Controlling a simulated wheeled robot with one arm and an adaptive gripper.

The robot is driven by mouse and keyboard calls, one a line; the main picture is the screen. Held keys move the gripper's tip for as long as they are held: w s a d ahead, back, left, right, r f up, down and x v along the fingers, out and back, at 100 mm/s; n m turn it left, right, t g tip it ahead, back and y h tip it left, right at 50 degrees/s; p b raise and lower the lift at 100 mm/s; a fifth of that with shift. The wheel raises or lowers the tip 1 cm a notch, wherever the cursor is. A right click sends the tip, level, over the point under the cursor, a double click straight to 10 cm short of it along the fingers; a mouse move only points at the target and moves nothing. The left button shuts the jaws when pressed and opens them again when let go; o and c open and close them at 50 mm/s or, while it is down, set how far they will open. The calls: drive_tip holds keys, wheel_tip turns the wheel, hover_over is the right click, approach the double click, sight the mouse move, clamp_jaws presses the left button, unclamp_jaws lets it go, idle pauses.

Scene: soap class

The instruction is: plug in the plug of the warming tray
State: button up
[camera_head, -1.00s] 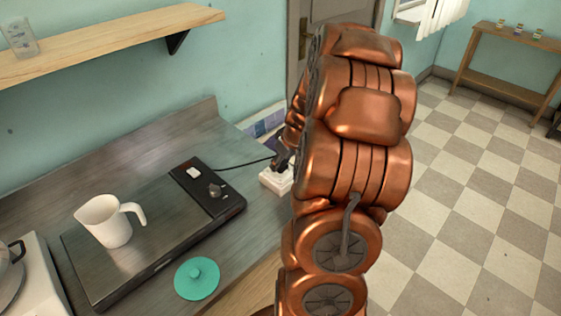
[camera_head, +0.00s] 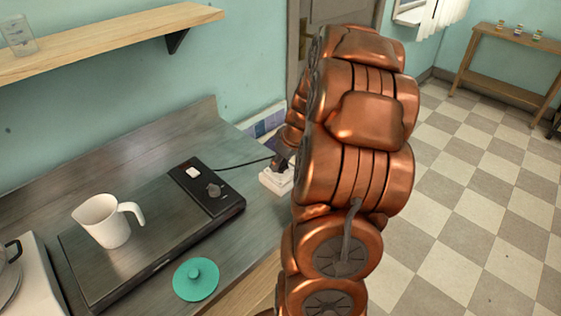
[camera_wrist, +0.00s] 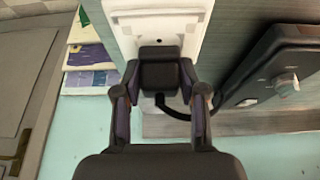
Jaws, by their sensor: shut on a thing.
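The warming tray (camera_head: 150,235) is a flat dark slab on the counter, with a knob and a white switch at its far end. Its black cord (camera_head: 245,163) runs right to the black plug (camera_wrist: 160,72). My gripper (camera_wrist: 160,85) is shut on the plug, with one finger on each side. In the wrist view the plug lies over the near part of the white socket block (camera_wrist: 158,20). The block also shows in the head view (camera_head: 274,184), just under my gripper. The plug's prongs are hidden, and I cannot tell whether they are in the socket.
A white jug (camera_head: 105,222) stands on the tray. A teal lid (camera_head: 196,279) lies at the counter's front edge. A white appliance with a pot (camera_head: 8,270) is at the left. A wooden shelf (camera_head: 100,45) hangs on the wall above.

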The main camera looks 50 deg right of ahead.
drive_tip(key=shift+f+b, duration=0.45)
drive_tip(key=shift+f, duration=0.15)
drive_tip(key=o, duration=1.1)
drive_tip(key=shift+o, duration=0.2)
drive_tip(key=shift+r, duration=0.15)
drive_tip(key=v, duration=1.1)
drive_tip(key=shift+s+r, duration=0.15)
drive_tip(key=shift+r, duration=0.25)
drive_tip(key=shift+a, duration=0.1)
